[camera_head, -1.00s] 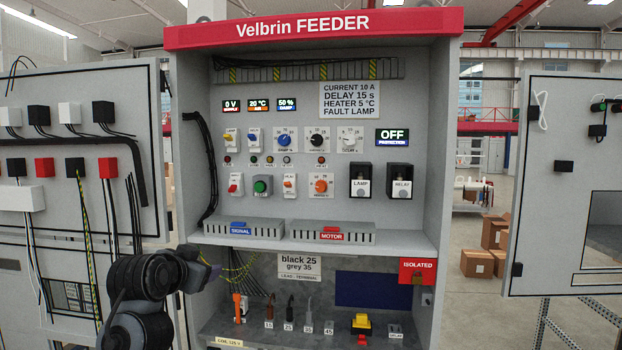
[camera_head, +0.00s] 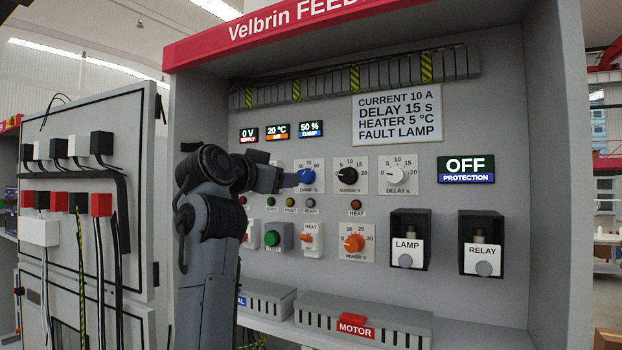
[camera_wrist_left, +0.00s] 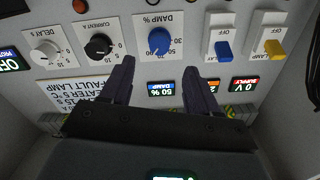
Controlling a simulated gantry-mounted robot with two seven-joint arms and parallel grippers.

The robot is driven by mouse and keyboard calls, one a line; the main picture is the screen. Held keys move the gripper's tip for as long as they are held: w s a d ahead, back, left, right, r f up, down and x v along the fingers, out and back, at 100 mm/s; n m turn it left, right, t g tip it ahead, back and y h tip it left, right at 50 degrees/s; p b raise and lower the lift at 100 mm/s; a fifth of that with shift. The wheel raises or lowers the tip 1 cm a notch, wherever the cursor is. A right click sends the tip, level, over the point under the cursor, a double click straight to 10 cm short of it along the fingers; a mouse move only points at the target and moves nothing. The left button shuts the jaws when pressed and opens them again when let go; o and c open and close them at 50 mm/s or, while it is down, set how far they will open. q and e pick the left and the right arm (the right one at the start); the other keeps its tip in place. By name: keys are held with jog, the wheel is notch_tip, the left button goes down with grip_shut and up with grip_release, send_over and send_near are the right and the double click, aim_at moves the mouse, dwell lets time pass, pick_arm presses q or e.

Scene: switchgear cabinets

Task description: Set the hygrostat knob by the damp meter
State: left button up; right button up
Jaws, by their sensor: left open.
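The hygrostat knob is the blue DAMP % knob (camera_head: 307,176) on its white dial plate in the upper row of controls. In the left wrist view, which is upside down, the blue knob (camera_wrist_left: 159,41) shows just beyond the fingertips. The damp meter (camera_head: 311,129) above it reads 50 %; it also shows in the left wrist view (camera_wrist_left: 161,88). My left gripper (camera_head: 291,180) is open at the knob's left side in the head view. In the left wrist view its fingers (camera_wrist_left: 158,66) are spread either side of the knob's line, apart from it. My right gripper is not in view.
The black CURRENT knob (camera_head: 348,176) and white DELAY knob (camera_head: 397,175) sit to the right. The orange HEATER knob (camera_head: 354,243) is below. A sign (camera_head: 397,116) lists settings. The protection display (camera_head: 466,169) reads OFF. LAMP (camera_head: 408,248) and RELAY (camera_head: 482,252) units stick out.

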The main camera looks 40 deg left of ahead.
aim_at(305, 176)
pick_arm(q)
jog(key=w+a+p, duration=0.1)
jog(key=w+p, duration=0.4)
jog(key=w, duration=0.4)
jog(key=shift+w+a, duration=0.2)
jog(key=shift+w, duration=0.1)
jog(key=c, duration=1)
jog(key=shift+c, duration=0.2)
